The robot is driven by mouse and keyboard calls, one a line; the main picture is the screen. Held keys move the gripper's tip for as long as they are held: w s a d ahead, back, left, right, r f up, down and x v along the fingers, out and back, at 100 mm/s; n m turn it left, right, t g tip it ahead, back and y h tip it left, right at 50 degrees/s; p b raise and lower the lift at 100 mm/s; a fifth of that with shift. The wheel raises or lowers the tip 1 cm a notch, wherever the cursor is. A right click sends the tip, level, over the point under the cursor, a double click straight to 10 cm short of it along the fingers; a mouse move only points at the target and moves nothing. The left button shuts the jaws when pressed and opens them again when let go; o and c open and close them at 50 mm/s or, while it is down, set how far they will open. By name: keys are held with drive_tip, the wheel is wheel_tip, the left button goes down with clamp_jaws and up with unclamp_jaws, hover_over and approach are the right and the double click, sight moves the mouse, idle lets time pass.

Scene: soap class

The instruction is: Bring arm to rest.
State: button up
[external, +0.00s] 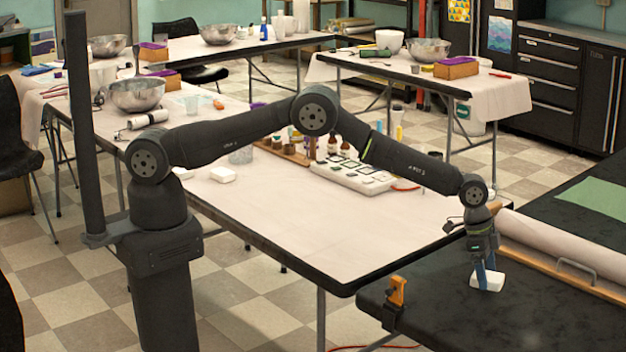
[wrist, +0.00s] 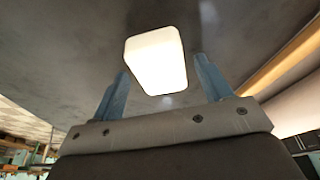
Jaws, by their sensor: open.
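My gripper (external: 486,276) is at the right of the external view, low over the dark table (external: 430,322), pointing down. Its two blue fingers also show in the wrist view (wrist: 163,82), spread apart. A white soap bar (external: 487,281) is on the dark table at the fingertips. In the wrist view the soap bar (wrist: 156,62) shows between and beyond the fingers, with a gap on either side. I cannot tell how far the fingertips are above the table.
A paper roll on a wooden holder (external: 560,268) lies just right of my gripper. An orange clamp (external: 398,291) sits on the dark table's left edge. The white table (external: 330,235) holds a mold tray (external: 350,175), bottles and another white bar (external: 223,174). Its front is clear.

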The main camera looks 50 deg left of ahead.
drive_tip(key=shift+r, duration=1.1)
